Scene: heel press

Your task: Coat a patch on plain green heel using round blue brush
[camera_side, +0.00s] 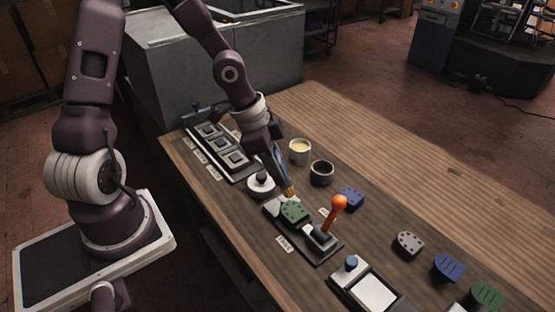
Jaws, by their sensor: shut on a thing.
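My gripper (272,150) is shut on a brush with a blue handle (282,171) and tan bristles (290,190). The brush tilts, bristles down, just above a green heel (294,211). I cannot tell whether the bristles touch it. This heel sits in a dark fixture (318,250) beside a lever with an orange knob (339,202). Any coating on it is too small to tell. A second green heel (487,294), with marks on its top, lies at the lower right.
A white pot with yellow content (300,158) and a dark pot (321,173) stand behind the brush. Blue heels (351,197) (448,267) and a grey heel (411,243) lie to the right. A white pad station (375,293) is in front.

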